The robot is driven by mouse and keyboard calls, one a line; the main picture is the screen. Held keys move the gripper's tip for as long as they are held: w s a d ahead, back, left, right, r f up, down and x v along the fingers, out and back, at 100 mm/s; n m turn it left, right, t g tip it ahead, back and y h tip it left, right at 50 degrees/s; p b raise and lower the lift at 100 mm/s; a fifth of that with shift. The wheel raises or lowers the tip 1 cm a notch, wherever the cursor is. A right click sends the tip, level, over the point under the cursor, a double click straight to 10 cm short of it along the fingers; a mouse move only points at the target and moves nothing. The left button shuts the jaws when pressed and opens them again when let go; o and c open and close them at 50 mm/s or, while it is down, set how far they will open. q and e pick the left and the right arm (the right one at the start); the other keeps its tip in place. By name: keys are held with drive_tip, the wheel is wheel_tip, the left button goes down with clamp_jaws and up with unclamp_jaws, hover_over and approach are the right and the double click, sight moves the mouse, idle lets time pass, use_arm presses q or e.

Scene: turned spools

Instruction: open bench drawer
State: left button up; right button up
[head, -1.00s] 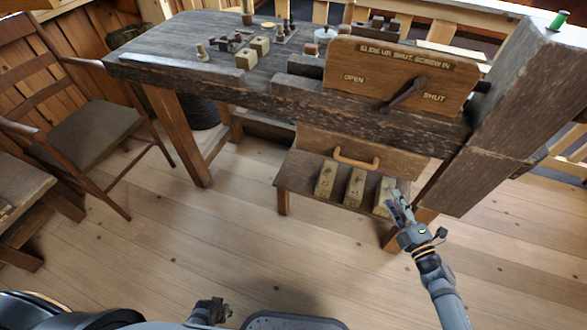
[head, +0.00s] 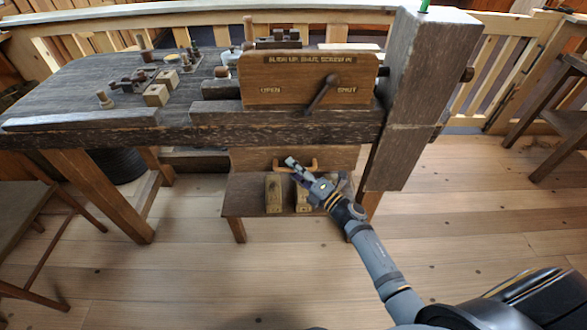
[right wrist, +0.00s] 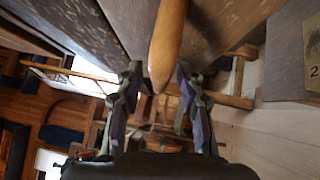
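The bench drawer's wooden front (head: 345,158) sits under the dark workbench top (head: 200,136), with no clear gap around it. Its curved orange-brown handle (head: 312,163) shows behind my right gripper (head: 296,168). In the right wrist view the handle (right wrist: 168,42) runs between the two fingers of my right gripper (right wrist: 158,88). The fingers are apart, one on each side, and space shows between each of them and the handle. Part of the handle is hidden by the gripper in the head view. My left gripper is not in view.
A low shelf (head: 243,198) with wooden blocks (head: 273,194) stands right below the drawer, close under my right gripper. A thick wooden post (head: 425,90) stands to the right. A board (head: 290,80) with a lever is above. The floor (head: 210,270) in front is clear.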

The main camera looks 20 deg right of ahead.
drive_tip(key=shift+w, duration=0.1)
clamp_jaws()
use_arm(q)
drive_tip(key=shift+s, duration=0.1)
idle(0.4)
